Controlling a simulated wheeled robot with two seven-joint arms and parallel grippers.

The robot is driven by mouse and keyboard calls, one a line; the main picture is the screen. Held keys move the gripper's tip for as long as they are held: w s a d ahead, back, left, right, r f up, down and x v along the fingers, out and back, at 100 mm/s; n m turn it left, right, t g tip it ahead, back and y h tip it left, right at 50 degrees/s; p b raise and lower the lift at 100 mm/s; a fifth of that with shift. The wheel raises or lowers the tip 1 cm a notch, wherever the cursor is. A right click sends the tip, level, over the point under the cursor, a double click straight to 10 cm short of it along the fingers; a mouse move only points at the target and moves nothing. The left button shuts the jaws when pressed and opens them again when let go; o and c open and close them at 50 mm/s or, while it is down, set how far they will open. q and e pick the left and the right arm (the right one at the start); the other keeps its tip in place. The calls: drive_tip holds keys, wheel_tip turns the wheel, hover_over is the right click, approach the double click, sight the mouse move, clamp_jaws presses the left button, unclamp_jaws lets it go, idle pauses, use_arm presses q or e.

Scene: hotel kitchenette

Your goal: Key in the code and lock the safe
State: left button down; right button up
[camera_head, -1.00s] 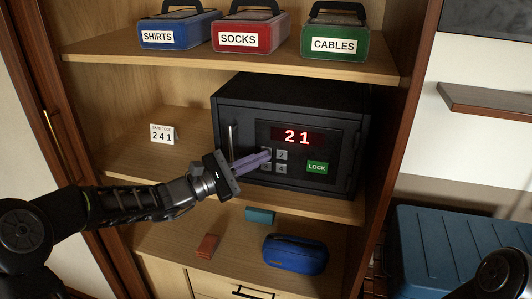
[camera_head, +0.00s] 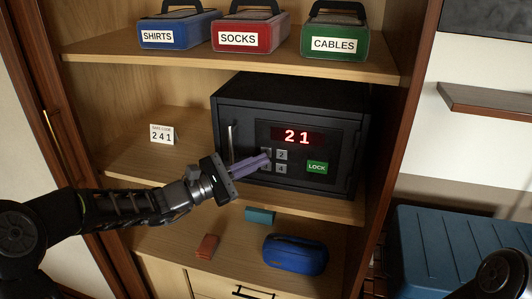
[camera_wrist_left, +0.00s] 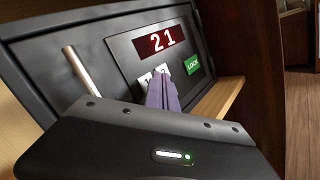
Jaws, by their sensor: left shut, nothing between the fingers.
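The black safe (camera_head: 230,119) stands on the middle shelf with its door shut. Its red display (camera_head: 296,136) reads "21"; the display also shows in the left wrist view (camera_wrist_left: 160,41). Below it are small grey number keys, with "2" (camera_head: 282,155) and "4" (camera_head: 281,169) readable, and a green LOCK button (camera_head: 317,167). A white card (camera_head: 162,134) to the left reads "SAFE CODE 241". My left gripper (camera_head: 266,160) is shut and empty, its purple fingertips before the left keys and partly hiding them. I cannot tell whether they touch.
A vertical handle (camera_head: 230,145) stands out from the safe door just behind my fingers. Labelled cases, such as SOCKS (camera_head: 240,39), sit on the shelf above. A blue pouch (camera_head: 295,254) and small boxes lie below.

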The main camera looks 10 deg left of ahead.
use_arm(q)
drive_tip(key=shift+s+a, duration=0.15)
drive_tip(key=shift+s, duration=2.35)
idle(0.8)
drive_tip(key=s+f+p, duration=0.3)
drive_tip(key=f+p, duration=0.1)
drive_tip(key=p, duration=0.9)
drive_tip(key=shift+s+a+f, duration=0.1)
drive_tip(key=shift+s, duration=0.3)
drive_tip(key=shift+w, duration=0.15)
